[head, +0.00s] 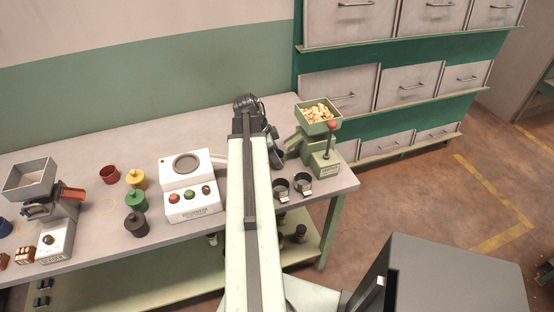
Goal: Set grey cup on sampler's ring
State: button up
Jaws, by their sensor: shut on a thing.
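My gripper (246,106) is at the far end of my outstretched arm, over the back of the bench. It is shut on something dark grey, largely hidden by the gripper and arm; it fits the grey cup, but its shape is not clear. No other plain grey cup stands out on the bench. A green machine with a hopper of nuts (318,113) and a red-knobbed lever stands to the right. Two dark round cup-like pieces (302,184) are at its foot. A white box (191,205) with buttons and a round plate stands left of my arm. I cannot tell which is the sampler.
On the bench (98,147) are a red cup (109,175) and yellow (136,179), green (136,201) and black (136,225) weights. A grey hopper machine (54,242) and thin yellow rings are at the left. A wall with green shelves and drawers rises behind.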

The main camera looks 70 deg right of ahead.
jog(key=shift+f, duration=0.15)
jog(key=o, duration=1.3)
jog(key=p+v, duration=1.1)
jog(key=v, duration=0.1)
jog(key=shift+r, duration=0.35)
